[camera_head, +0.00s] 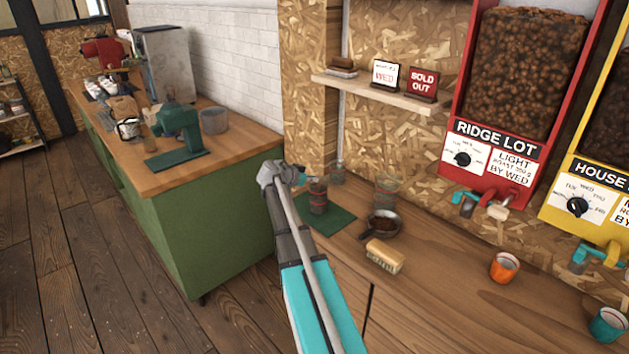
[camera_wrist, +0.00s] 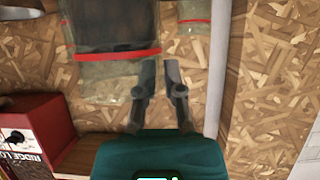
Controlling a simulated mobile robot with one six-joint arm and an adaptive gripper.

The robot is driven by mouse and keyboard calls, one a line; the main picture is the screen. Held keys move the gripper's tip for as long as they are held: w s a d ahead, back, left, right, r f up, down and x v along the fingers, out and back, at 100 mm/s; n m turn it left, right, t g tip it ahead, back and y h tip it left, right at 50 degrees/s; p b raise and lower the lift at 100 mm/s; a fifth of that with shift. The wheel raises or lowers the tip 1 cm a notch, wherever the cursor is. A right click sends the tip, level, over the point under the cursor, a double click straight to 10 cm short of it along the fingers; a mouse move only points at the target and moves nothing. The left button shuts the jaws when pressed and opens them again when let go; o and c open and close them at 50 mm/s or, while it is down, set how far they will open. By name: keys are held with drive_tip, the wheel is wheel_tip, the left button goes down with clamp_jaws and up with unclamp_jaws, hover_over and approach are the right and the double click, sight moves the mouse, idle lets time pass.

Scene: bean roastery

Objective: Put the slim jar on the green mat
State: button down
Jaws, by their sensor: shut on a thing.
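The slim jar (camera_head: 318,197), clear with dark contents and a red band, stands upright over the green mat (camera_head: 337,228). I cannot tell for certain whether its base touches the mat. My gripper (camera_head: 303,176) is at its upper left side. In the wrist view the jar (camera_wrist: 105,72) fills the upper left, upside down. The fingers of my gripper (camera_wrist: 159,64) are close together at the jar's right edge, shut on it.
A wider clear jar (camera_head: 387,190) stands to the right, and a small clear jar (camera_head: 337,173) behind. A dark pan of grounds (camera_head: 382,224), a brush (camera_head: 385,256) and an orange cup (camera_head: 504,267) are on the counter. A shelf (camera_head: 380,92) hangs above.

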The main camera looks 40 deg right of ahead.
drive_tip(key=c, duration=0.8)
unclamp_jaws()
drive_tip(key=shift+f, duration=0.1)
drive_tip(key=shift+o, duration=0.2)
drive_tip(key=shift+a+r+p, duration=0.35)
drive_tip(key=shift+a+r, duration=0.15)
drive_tip(key=p+v, duration=0.4)
drive_tip(key=v, duration=0.7)
drive_tip(key=shift+p, duration=0.4)
drive_tip(key=shift+f, duration=0.15)
